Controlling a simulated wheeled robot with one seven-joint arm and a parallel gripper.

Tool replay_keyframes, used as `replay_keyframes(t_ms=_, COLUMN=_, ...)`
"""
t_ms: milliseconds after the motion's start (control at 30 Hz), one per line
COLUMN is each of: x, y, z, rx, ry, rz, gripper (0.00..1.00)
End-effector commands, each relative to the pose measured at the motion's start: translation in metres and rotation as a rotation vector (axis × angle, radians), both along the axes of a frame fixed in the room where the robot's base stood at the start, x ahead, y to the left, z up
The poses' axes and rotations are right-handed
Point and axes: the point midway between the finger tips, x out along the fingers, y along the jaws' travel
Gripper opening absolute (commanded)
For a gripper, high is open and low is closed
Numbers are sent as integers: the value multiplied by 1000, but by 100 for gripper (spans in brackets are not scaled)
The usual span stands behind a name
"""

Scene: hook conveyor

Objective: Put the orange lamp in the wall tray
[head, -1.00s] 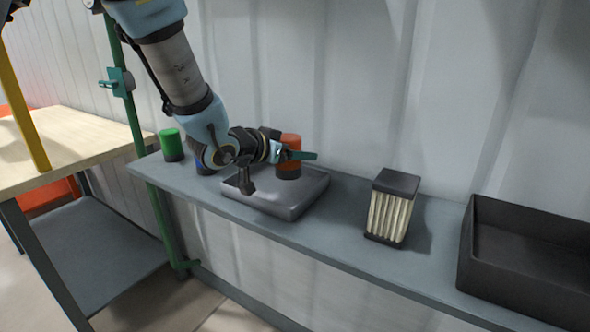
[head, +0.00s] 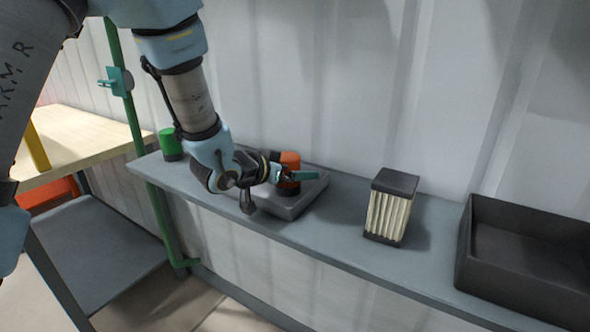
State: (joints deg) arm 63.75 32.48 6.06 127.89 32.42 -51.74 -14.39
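The orange lamp (head: 291,160) has an orange top and a dark base. It stands upright on a low grey block (head: 312,190) on the wall shelf. My gripper (head: 298,175) is at the lamp, pointing right, with a teal finger crossing in front of its lower part. The far finger is hidden, so I cannot tell whether the fingers touch or grip the lamp. The wall tray appears to be the black open-topped tray (head: 464,242) at the right end of the shelf. The part of its inside in view looks empty.
A black-capped block with pale ribbed sides (head: 388,214) stands on the shelf (head: 335,235) between lamp and tray. A green-topped lamp (head: 170,143) stands at the left end. A green post (head: 128,110) rises near there. A wooden table (head: 85,143) is further left.

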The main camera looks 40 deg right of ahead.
Motion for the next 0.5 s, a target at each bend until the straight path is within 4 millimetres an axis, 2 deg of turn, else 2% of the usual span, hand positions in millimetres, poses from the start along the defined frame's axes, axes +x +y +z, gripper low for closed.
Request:
replay_keyframes(t_ms=333, x=0, y=1, z=5, rx=0, ry=0, rz=0, gripper=100)
replay_keyframes(t_ms=500, x=-1, y=24, z=12, rx=-2, ry=0, rz=3, gripper=100)
